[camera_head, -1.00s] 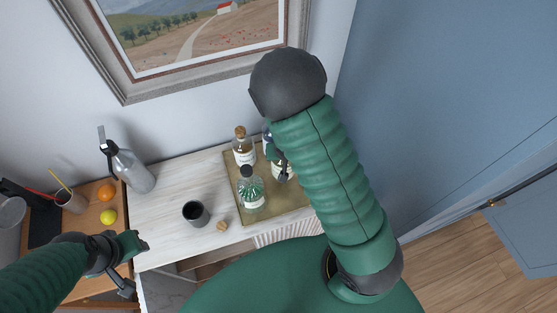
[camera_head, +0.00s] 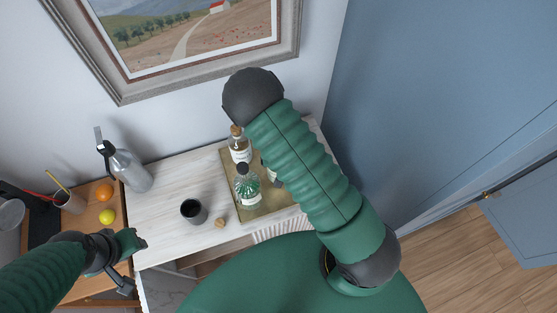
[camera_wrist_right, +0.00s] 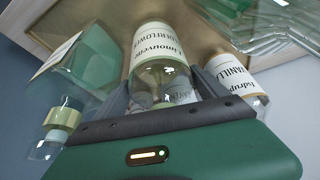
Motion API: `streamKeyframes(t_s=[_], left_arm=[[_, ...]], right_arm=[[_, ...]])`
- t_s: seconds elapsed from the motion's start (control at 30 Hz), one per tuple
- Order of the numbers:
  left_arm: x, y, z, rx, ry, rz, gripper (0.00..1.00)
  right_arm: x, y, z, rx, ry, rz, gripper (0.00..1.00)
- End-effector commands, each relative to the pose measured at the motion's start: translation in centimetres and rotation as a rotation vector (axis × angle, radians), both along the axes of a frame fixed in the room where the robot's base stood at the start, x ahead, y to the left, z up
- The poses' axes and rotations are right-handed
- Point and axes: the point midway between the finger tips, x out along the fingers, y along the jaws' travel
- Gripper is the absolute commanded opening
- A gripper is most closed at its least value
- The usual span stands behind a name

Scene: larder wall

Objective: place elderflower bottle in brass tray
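The elderflower bottle (camera_wrist_right: 160,65), clear with a white label, is between the two fingers of my right gripper (camera_wrist_right: 163,92) in the right wrist view. The fingers appear closed on its sides, and the tan tray surface shows behind it. In the head view my right arm hides the right gripper and most of what it holds. The brass tray (camera_head: 272,207) lies on the whitewashed top, partly covered by my right arm. I cannot tell whether the bottle touches the tray. My left gripper (camera_head: 130,264) is open and empty at the left, near the cabinet's front edge.
A cork-topped bottle (camera_head: 239,148) and a black-capped bottle (camera_head: 247,188) stand on the tray. A vanilla bottle (camera_wrist_right: 238,85) is close beside the right gripper. A dark cup (camera_head: 193,211), a cork (camera_head: 220,222) and a grey siphon (camera_head: 130,170) stand left of the tray.

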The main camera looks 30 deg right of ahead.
Motion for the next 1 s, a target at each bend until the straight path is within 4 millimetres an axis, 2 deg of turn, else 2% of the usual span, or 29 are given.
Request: streamKeyframes(t_s=[0.2,0.27,0.33,0.47,0.7,0.8,1.0], left_arm=[[0.0,0.0,0.1,0.000,0.000,0.000,0.36],[0.0,0.0,0.5,0.000,0.000,0.000,0.36],[0.0,0.0,0.0,0.000,0.000,0.000,0.36],[0.0,0.0,-0.5,0.000,0.000,0.000,0.36],[0.0,0.0,-1.1,0.000,0.000,0.000,0.36],[0.0,0.0,-1.1,0.000,0.000,0.000,0.36],[0.0,0.0,-1.2,0.000,0.000,0.000,0.36]], right_arm=[[0.0,0.0,0.0,-0.001,0.003,-0.001,0.82],[0.0,0.0,0.4,-0.001,0.002,-0.001,0.82],[-0.2,0.1,0.8,0.000,0.000,-0.001,0.82],[-1.1,0.6,3.1,0.002,-0.003,-0.002,0.82],[-3.0,1.5,8.6,0.002,-0.006,0.000,0.82],[-3.5,1.8,10.2,0.000,-0.004,0.001,0.82],[-4.3,2.5,12.1,0.009,0.012,0.024,0.82]])
